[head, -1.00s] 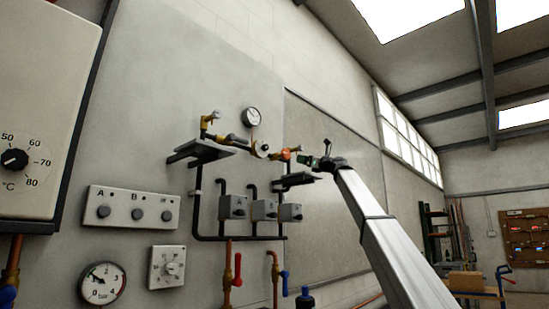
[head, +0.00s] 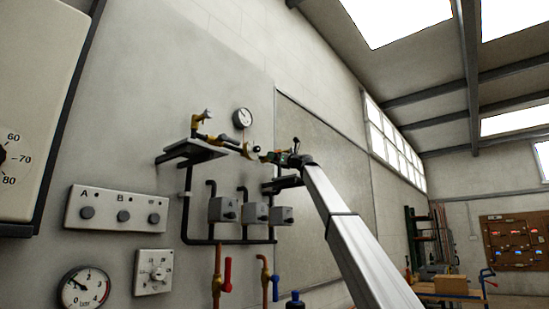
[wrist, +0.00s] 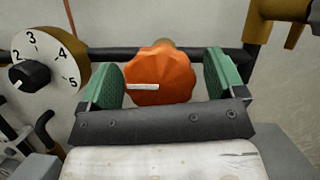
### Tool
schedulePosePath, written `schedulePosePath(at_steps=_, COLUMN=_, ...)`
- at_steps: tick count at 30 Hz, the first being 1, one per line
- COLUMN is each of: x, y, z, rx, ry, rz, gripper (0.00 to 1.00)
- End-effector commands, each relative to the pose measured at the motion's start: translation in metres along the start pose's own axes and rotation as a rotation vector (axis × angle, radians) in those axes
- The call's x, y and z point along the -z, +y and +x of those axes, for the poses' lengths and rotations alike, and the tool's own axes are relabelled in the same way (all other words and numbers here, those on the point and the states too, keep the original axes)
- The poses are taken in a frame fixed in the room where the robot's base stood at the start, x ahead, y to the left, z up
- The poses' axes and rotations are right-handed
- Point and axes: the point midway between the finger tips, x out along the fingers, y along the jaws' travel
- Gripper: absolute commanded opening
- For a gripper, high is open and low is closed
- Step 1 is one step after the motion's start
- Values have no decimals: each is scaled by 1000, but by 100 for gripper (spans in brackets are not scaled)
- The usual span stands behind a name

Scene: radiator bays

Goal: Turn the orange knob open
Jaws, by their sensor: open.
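The orange knob (wrist: 160,75) is in the middle of the wrist view. It has a scalloped rim and a white pointer line that lies nearly level, pointing left of centre. My gripper (wrist: 160,82) is open, with one green pad on each side of the knob. A narrow gap shows at the right pad; the left pad is close to the rim. Whether either pad touches the knob I cannot tell. In the head view my gripper (head: 280,157) is at the right end of the brass pipework, and it largely hides the knob there.
A white numbered dial (wrist: 47,60) stands close left of my gripper in the wrist view. Brass fittings (wrist: 280,15) are at upper right. In the head view a gauge (head: 242,118) sits above the pipe, with grey switch boxes (head: 223,210) below.

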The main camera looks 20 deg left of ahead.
Motion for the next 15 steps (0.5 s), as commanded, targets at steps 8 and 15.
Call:
schedulePosePath(at_steps=8, x=0, y=0, z=16, rx=1, ry=0, rz=0, gripper=89)
schedulePosePath(at_steps=15, x=0, y=0, z=16, rx=1, ry=0, rz=0, gripper=59)
